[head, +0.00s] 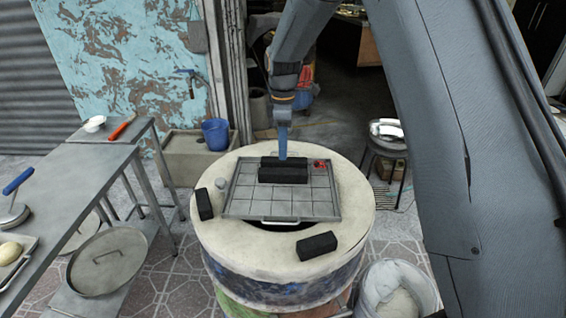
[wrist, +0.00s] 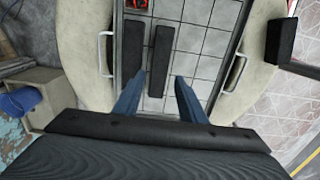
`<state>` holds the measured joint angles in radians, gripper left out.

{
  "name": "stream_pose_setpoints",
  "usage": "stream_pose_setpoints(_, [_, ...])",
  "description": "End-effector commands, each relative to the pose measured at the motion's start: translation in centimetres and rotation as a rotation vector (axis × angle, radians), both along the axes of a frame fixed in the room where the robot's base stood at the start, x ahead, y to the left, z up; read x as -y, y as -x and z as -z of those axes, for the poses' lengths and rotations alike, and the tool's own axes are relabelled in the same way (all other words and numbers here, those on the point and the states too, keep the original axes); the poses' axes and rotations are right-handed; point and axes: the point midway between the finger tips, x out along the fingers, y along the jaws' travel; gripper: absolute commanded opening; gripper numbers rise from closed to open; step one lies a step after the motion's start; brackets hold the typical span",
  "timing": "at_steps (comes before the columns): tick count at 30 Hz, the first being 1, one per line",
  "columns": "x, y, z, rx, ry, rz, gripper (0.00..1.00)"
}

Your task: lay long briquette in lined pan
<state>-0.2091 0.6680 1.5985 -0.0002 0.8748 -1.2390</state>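The lined pan, a shallow tray with grid lines (head: 245,204), lies on top of the barrel oven. It also shows in the wrist view (wrist: 202,45). Two long black briquettes lie side by side at its back, a rear one (head: 268,161) and a front one (head: 283,175). In the wrist view the rear one (wrist: 133,45) is left of the front one (wrist: 160,60). My gripper (head: 283,155) is above them. Its fingers (wrist: 158,78) are apart, with the front briquette's near end showing between them. I cannot tell which briquette is meant, nor whether a finger touches one.
Small red pieces (head: 321,165) lie in the pan's back right. Shorter black briquettes rest on the oven rim (head: 357,196) at left (head: 205,204) and front right (head: 317,245). A metal table (head: 75,190) is left; a bucket (head: 395,290) front right.

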Motion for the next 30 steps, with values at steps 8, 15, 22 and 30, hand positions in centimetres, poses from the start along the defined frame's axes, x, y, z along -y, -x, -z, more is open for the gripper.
stream_pose_setpoints(8, [0.0, 0.0, -3.0, 0.001, 0.0, 0.0, 0.37])
stream_pose_setpoints(15, [0.7, 0.8, -3.4, 0.003, -0.001, 0.048, 0.37])
stream_pose_setpoints(22, [4.9, 6.8, -3.6, 0.029, -0.012, 0.399, 0.37])
stream_pose_setpoints(30, [10.0, 17.2, -2.7, 0.064, -0.04, 0.923, 0.37])
